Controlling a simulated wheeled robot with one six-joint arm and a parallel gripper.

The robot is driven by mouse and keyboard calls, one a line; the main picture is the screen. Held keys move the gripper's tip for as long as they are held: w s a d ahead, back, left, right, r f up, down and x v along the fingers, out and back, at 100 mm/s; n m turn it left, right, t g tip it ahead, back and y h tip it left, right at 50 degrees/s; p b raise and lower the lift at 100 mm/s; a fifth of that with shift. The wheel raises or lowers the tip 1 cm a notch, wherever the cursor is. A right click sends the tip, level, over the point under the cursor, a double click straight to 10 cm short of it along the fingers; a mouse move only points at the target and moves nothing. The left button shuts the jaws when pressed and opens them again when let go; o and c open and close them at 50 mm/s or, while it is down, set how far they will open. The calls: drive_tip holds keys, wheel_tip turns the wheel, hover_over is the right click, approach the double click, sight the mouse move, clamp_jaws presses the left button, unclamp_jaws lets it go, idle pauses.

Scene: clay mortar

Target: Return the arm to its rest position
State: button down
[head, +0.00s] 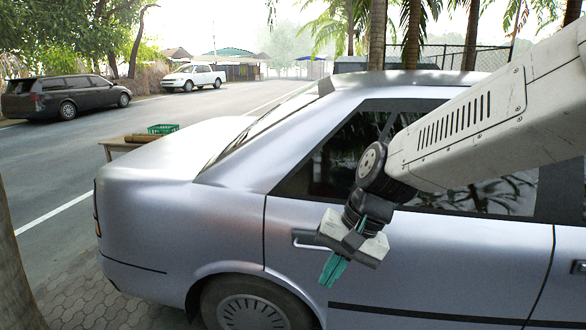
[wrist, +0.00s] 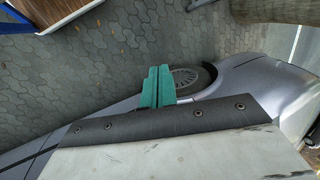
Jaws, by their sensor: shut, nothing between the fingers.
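My arm reaches in from the right of the head view, in front of a silver car. My gripper (head: 332,270) has teal fingers that point down, in front of the car's rear door near its handle. In the wrist view my gripper (wrist: 157,87) shows its two teal fingers side by side, closed together with nothing between them. Whether the gripper touches the car cannot be told.
The silver car (head: 215,222) fills much of the view close by. A wooden table (head: 118,146) with a green crate (head: 162,129) stands beyond it. A dark car (head: 65,96) and a white pickup (head: 194,77) are farther off. Paving (wrist: 110,50) lies open below.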

drive_tip(key=s+d+r+n+h, duration=0.1)
drive_tip(key=s+d+r+h, duration=0.1)
drive_tip(key=s+d, duration=0.7)
drive_tip(key=s+d+r+n+t+h, duration=0.1)
drive_tip(key=s+d+r+h, duration=0.1)
drive_tip(key=s+d, duration=0.7)
drive_tip(key=shift+d+r+t+h, duration=0.3)
drive_tip(key=shift+d, duration=0.65)
